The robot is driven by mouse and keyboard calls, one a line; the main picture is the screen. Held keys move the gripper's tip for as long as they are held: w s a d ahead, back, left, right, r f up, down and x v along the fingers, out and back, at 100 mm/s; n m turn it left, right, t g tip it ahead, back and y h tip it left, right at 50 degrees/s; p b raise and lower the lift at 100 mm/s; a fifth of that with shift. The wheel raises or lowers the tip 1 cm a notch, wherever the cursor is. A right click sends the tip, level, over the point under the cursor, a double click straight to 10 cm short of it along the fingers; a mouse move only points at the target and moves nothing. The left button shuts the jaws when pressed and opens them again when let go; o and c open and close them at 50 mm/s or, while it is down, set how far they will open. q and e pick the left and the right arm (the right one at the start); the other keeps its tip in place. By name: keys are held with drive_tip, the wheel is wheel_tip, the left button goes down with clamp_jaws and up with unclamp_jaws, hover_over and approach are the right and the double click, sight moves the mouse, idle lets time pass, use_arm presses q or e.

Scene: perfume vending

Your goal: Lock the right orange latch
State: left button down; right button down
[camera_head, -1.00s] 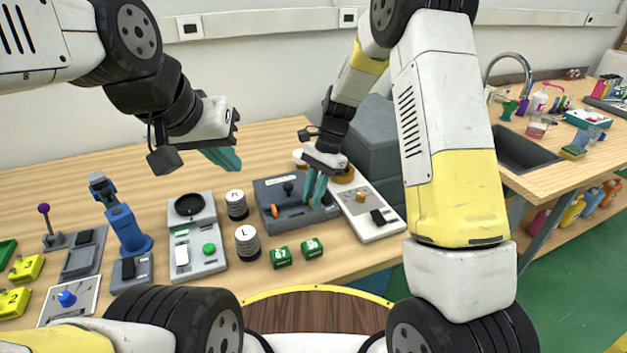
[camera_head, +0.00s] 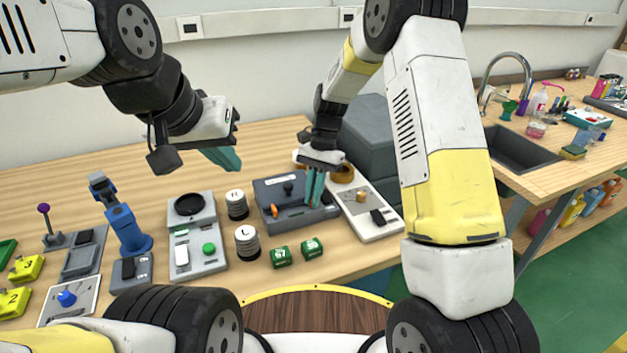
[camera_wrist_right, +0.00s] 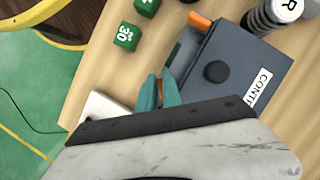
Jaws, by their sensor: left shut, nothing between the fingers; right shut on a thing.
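A dark grey-blue box (camera_head: 268,188) with a black knob (camera_head: 288,188) on its lid stands on the wooden table. It also shows in the right wrist view (camera_wrist_right: 240,60). One orange latch (camera_head: 275,211) is at the box's front left; the wrist view shows it too (camera_wrist_right: 199,20). My right gripper (camera_head: 314,202) is at the box's right front. Its teal fingers (camera_wrist_right: 160,93) are shut on the right orange latch (camera_wrist_right: 160,92), of which only a sliver shows between them.
A white panel (camera_head: 365,234) with a black switch lies right of the box. Striped cylinders (camera_head: 247,243) stand to its left, and green cubes (camera_head: 281,257) lie in front. A grey scale-like device (camera_head: 208,262) is further left. A grey block (camera_head: 372,140) stands behind.

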drive_tip(key=n+h, duration=0.1)
drive_tip(key=n, duration=0.1)
drive_tip(key=n+h, duration=0.1)
drive_tip(key=n, duration=0.2)
drive_tip(key=shift+n, duration=0.3)
drive_tip(key=shift+d+r+n+h, duration=0.1)
drive_tip(key=shift+n+h, duration=0.3)
drive_tip(key=shift+n, duration=0.65)
drive_tip(key=shift+d+n+h, duration=0.1)
drive_tip(key=shift+n+h, duration=0.3)
drive_tip(key=shift+n, duration=0.65)
drive_tip(key=shift+w, duration=0.1)
drive_tip(key=c, duration=1.8)
unclamp_jaws()
drive_tip(key=v, duration=0.7)
drive_tip(key=shift+w+a+r, duration=0.1)
drive_tip(key=shift+r, duration=0.25)
